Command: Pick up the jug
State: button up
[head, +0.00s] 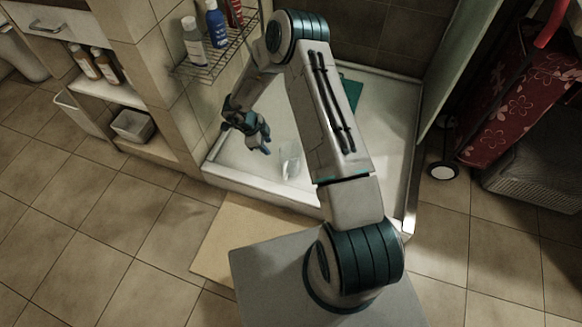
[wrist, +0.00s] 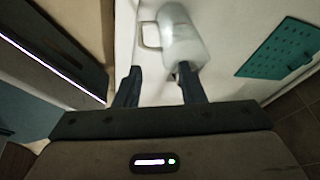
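The jug (head: 289,162) is a clear, pale vessel in the white shower basin (head: 378,120). In the wrist view the jug (wrist: 184,40) shows its handle on the left and lies ahead of the fingertips, closer to the right finger. My gripper (head: 262,143) is above the basin, to the left of the jug in the head view. In the wrist view my gripper (wrist: 158,72) has its two fingers apart, with nothing seen held between them. The part of the jug near the right fingertip is partly covered.
A green perforated mat (wrist: 282,48) lies in the basin beyond the jug. A wire shelf (head: 212,58) with bottles is on the wall at left. A beige mat (head: 222,240) lies before the basin's raised rim. A red floral bag (head: 510,110) stands at right.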

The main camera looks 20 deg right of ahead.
aim_at(289, 165)
jog(key=shift+m+g, duration=0.4)
jog(key=shift+g, duration=0.3)
jog(key=shift+s+a+b+x, duration=0.25)
jog(key=shift+b+x, duration=0.8)
jog(key=shift+x, duration=1.8)
jog(key=shift+s+a+b+x, duration=0.25)
jog(key=shift+b+x, duration=0.8)
jog(key=shift+x, duration=1.85)
jog(key=shift+s+a+b+x, duration=0.15)
jog(key=shift+s+b+x, duration=0.6)
jog(key=shift+x, duration=2.1)
jog(key=shift+w, duration=0.3)
grip_shut()
